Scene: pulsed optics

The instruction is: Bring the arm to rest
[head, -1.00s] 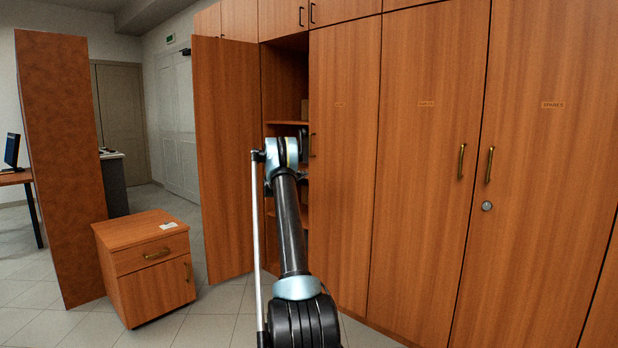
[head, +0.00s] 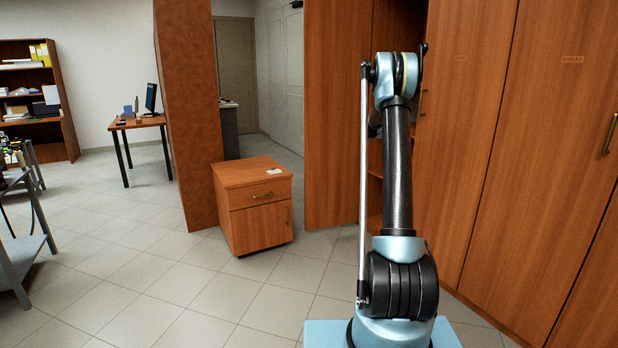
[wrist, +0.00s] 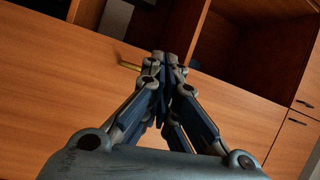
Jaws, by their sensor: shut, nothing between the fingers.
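My arm stands upright in the head view, with its elbow raised in front of the wooden cabinets (head: 480,150). The forearm reaches away from the camera, so my gripper is hidden there. In the wrist view my gripper (wrist: 163,62) is shut and empty, its fingertips together. Behind the fingertips are an orange-brown wooden door (wrist: 60,90) with a brass handle (wrist: 129,66) and a dark open compartment (wrist: 235,50). I cannot tell how far the fingertips are from the door.
A cabinet door (head: 335,120) stands open left of my arm. A small drawer unit (head: 253,205) stands on the floor beside a tall brown panel (head: 187,110). A desk (head: 140,124) and a grey-framed table (head: 22,235) are farther left. The tiled floor (head: 150,265) between them is clear.

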